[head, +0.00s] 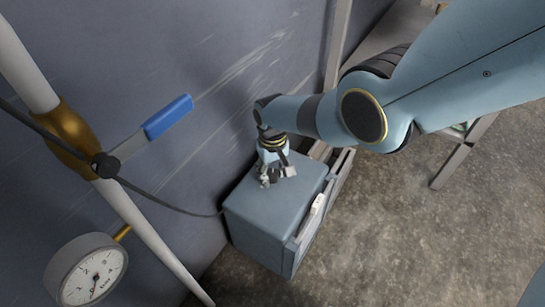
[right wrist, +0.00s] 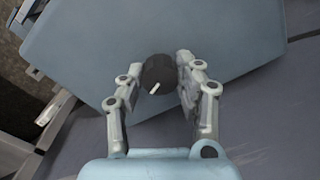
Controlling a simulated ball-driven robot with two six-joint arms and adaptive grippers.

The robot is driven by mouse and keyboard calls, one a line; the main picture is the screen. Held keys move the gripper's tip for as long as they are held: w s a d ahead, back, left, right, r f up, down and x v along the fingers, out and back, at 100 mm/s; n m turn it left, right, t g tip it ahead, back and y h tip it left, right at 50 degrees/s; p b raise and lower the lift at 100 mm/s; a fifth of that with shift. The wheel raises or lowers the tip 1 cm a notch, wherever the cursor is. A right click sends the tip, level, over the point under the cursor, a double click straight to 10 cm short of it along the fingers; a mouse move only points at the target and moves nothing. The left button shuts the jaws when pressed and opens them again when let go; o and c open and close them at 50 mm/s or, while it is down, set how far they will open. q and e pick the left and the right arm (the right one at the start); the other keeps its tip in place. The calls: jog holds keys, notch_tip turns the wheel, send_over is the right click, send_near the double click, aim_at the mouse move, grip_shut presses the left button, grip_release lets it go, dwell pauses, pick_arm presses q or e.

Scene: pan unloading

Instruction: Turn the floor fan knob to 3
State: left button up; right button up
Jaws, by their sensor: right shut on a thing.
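A blue-grey box (head: 262,222) stands on the floor against the wall in the head view. Its flat top also fills much of the right wrist view (right wrist: 230,35). A round dark knob (right wrist: 157,70) with a short white pointer line sits on that face; the line lies toward the knob's lower side in the right wrist view. My right gripper (head: 274,178) is over the box top, with a finger on each side of the knob, shut on it (right wrist: 160,72). The gripper hides the knob in the head view. No number marks are legible. My left gripper is not in view.
A white pipe (head: 135,222) with a blue-handled valve (head: 168,117) and a round gauge (head: 92,277) stands at the left. A dark cable (head: 165,205) runs to the box. A metal frame (head: 336,45) stands behind. Open concrete floor (head: 430,235) lies at right.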

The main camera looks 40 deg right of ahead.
aim_at(273, 173)
jog(key=o, duration=1.1)
jog(key=shift+o, duration=0.2)
jog(key=shift+r, duration=0.4)
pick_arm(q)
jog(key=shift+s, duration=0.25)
pick_arm(e)
notch_tip(273, 173, up, 11)
